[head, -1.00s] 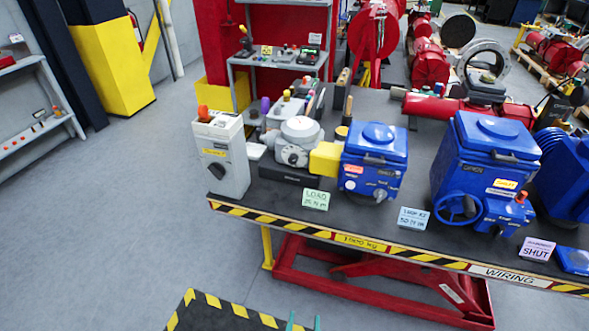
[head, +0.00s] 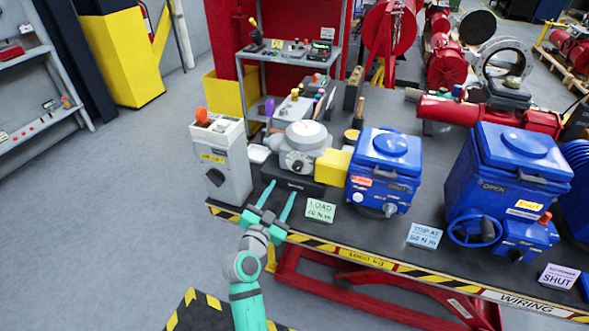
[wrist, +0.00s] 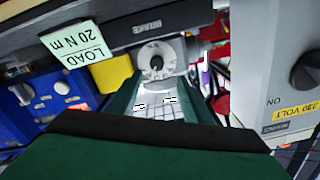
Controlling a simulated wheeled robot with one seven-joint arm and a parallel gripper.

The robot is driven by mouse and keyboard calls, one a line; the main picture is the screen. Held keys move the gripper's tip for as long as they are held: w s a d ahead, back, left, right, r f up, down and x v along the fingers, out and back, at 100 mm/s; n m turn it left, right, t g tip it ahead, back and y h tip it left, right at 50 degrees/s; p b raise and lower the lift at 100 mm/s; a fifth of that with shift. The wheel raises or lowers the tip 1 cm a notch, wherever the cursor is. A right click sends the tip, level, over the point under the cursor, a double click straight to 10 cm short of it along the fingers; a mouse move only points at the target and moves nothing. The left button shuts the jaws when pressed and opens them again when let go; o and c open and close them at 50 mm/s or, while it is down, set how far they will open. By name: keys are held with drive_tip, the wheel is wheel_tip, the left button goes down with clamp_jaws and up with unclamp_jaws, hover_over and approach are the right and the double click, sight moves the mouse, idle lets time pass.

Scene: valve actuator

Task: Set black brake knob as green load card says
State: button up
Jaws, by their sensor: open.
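The green load card (head: 320,210) stands at the table's front edge; in the wrist view (wrist: 80,52), upside down, it reads LOAD 20 N m. Behind it, the grey brake unit (head: 303,140) carries a round dial with a small dark centre, which I take for the brake knob (head: 297,166). In the wrist view the knob (wrist: 156,63) sits beside the upside-down BRAKE label (wrist: 147,27). The pointer setting is too small to read. My gripper (head: 279,192) is open and empty, its two fingers pointing toward the brake unit, apart from it; they also show in the wrist view (wrist: 165,97).
A grey switch box (head: 229,160) with a black handle stands left of the brake unit. A yellow block (head: 333,166) and blue actuator (head: 383,165) stand to its right. A blue card (head: 424,236) is farther right. The striped table edge (head: 370,262) runs below.

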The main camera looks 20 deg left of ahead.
sight(296, 169)
drive_tip(key=w, duration=0.6)
drive_tip(key=w+d, duration=0.1)
drive_tip(key=w, duration=0.2)
drive_tip(key=shift+w+d+r, duration=0.1)
drive_tip(key=shift+w, duration=0.8)
drive_tip(key=shift+c, duration=0.6)
